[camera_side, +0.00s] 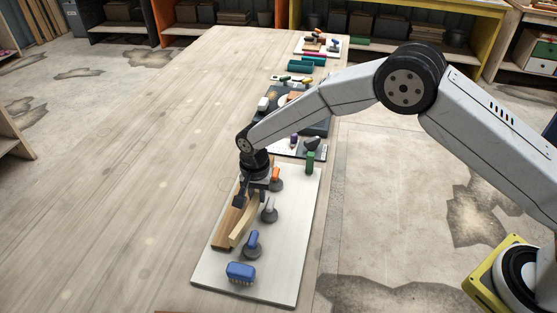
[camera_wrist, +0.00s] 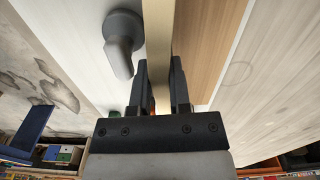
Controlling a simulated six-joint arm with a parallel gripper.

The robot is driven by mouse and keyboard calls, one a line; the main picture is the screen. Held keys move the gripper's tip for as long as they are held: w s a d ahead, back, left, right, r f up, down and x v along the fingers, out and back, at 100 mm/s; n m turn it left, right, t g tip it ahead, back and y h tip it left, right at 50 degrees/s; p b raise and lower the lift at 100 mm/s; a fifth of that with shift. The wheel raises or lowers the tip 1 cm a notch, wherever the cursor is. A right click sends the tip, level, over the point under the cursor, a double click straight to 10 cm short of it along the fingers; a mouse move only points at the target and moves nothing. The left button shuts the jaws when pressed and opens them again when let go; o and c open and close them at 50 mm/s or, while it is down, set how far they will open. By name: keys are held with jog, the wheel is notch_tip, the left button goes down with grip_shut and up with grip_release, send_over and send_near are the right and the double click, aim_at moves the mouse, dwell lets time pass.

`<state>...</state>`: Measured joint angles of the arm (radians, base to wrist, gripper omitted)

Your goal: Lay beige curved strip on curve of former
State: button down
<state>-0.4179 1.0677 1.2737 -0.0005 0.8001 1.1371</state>
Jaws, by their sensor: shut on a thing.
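The beige curved strip (camera_side: 241,227) is held by my gripper (camera_side: 249,196) over the white board. It runs along the side of the brown wooden former (camera_side: 226,233), toward the row of clamps. In the wrist view the strip (camera_wrist: 158,32) passes between my two fingers (camera_wrist: 160,78), which are shut on it. The former (camera_wrist: 202,45) shows directly to its right. I cannot tell whether the strip touches the former's curve. My gripper hides the far part of the strip and former.
On the white board (camera_side: 285,270), a grey clamp (camera_side: 269,211), a blue-handled clamp (camera_side: 252,243) and an orange-handled clamp (camera_side: 277,180) stand right of the strip. A blue brush (camera_side: 240,272) lies at the near end. Other tools crowd the table's far right; its left is clear.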

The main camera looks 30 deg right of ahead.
jog(key=shift+f, duration=1.15)
jog(key=shift+c, duration=2.4)
grip_release()
jog(key=shift+s+f, duration=0.1)
jog(key=shift+s, duration=0.05)
jog(key=shift+d, duration=0.1)
